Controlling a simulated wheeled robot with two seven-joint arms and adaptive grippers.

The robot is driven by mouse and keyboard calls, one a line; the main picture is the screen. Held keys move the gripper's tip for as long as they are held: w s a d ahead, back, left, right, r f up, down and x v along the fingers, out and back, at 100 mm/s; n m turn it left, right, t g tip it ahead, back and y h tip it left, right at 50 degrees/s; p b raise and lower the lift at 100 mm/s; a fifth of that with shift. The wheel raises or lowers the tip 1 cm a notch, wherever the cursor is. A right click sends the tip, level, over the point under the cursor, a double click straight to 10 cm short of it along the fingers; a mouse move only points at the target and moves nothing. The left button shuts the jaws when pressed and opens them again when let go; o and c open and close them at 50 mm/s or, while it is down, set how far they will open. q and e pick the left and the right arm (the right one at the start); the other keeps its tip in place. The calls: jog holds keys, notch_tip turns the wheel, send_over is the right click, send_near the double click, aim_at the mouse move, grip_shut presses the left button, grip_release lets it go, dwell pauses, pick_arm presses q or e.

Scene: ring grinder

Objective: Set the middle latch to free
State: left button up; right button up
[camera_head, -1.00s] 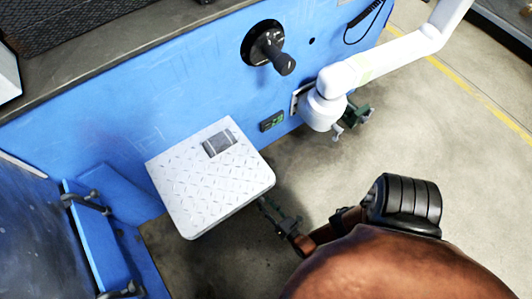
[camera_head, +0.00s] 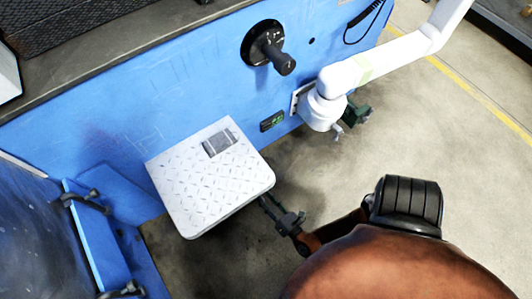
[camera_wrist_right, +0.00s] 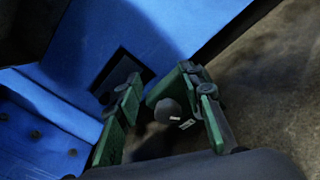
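My right arm reaches in from the upper right in the head view. My right gripper (camera_head: 352,120) is partly hidden behind its white wrist, near the blue panel (camera_head: 120,100). In the right wrist view, its two green fingers (camera_wrist_right: 160,110) stand apart. A dark rounded knob (camera_wrist_right: 166,111) shows between them, with small white marks beside it. I cannot tell whether the fingers touch it or whether it is the middle latch. A black handle (camera_head: 277,56) on a round base juts from the panel, apart from the gripper. My left gripper is not identifiable in either view.
A silver diamond-plate box (camera_head: 215,180) stands out from the panel. A brown rounded object (camera_head: 400,265) and a black ribbed part (camera_head: 408,203) fill the lower right. Dark handles (camera_head: 85,200) sit at left. Floor (camera_head: 455,135) at right is clear.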

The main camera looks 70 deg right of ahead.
jog(key=shift+r, duration=0.8)
